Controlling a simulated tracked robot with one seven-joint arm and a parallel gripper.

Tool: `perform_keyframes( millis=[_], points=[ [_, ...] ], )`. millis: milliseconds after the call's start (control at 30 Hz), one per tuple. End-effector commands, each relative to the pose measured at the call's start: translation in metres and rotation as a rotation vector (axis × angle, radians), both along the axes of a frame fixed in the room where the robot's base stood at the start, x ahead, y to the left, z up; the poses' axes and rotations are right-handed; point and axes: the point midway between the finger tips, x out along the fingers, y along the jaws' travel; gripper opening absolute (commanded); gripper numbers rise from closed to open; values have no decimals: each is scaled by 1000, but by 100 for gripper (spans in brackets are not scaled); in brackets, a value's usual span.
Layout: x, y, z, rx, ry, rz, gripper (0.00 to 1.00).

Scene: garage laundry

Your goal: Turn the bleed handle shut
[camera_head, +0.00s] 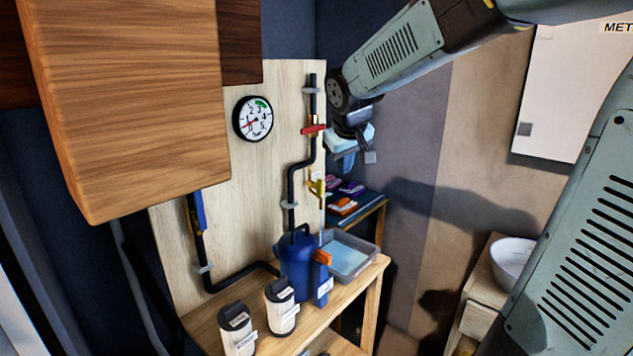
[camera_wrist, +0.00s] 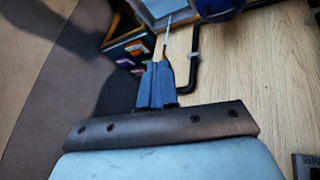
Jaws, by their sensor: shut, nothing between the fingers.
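A small yellow valve handle (camera_head: 317,187), likely the bleed handle, sits low on the right-hand black pipe, above a thin pale tube running down toward a tray. In the wrist view a bit of yellow (camera_wrist: 165,52) shows just beyond my fingertips, partly hidden by them. My gripper (camera_head: 345,164) is to the upper right of the yellow handle in the head view. Its blue fingers (camera_wrist: 157,68) are together and empty. I cannot tell whether they touch the handle. A red handle (camera_head: 313,130) sits higher on the same pipe, left of my gripper.
A pressure gauge (camera_head: 254,118) is on the wooden board. A blue filter housing (camera_head: 296,262), grey tray (camera_head: 358,254) and two canisters (camera_head: 281,306) stand on the bench. A wooden cabinet (camera_head: 130,100) juts out at left. A blue handle (camera_head: 199,210) is on the left pipe.

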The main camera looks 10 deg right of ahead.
Motion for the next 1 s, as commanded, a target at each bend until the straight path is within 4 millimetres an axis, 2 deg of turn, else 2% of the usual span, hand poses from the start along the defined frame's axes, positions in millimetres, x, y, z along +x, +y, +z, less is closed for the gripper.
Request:
perform_keyframes(
  millis=[33, 200, 400, 533, 767, 1000],
  points=[
    [18, 5, -5, -19, 2, 19, 0],
    [74, 23, -19, -82, -10, 85, 0],
    [127, 45, -39, -146, -24, 156, 0],
    [147, 55, -48, -171, -30, 184, 0],
    [159, 58, -57, -182, -34, 196, 0],
    [178, 52, -85, -183, -31, 196, 0]
  ],
)
